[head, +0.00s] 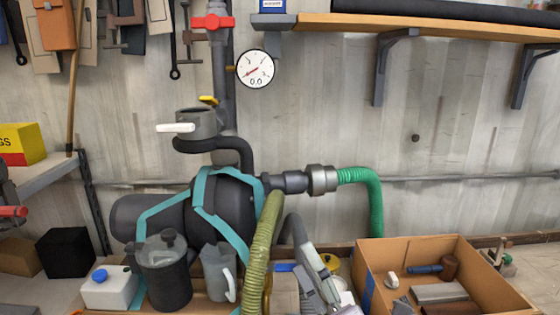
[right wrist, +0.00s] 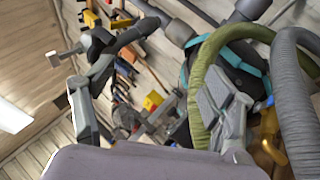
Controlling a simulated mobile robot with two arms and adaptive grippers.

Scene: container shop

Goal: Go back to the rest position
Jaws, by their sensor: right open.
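My right gripper (head: 316,280) is low in the middle of the head view, just left of a cardboard box and right of a ribbed olive hose. In the right wrist view my right gripper (right wrist: 150,88) has its two grey fingers spread wide apart. Nothing is held between them; the wall and hanging tools show in the gap. The olive hose (right wrist: 207,50) passes close behind the right-hand finger there. My left gripper is in neither view.
A dark pump with teal straps (head: 222,205) stands behind the gripper, with a green hose (head: 372,195) to its right. The open cardboard box (head: 480,245) holds loose parts. A dark pitcher (head: 165,272) and white jug (head: 108,290) stand left. A wooden shelf (head: 340,22) hangs above.

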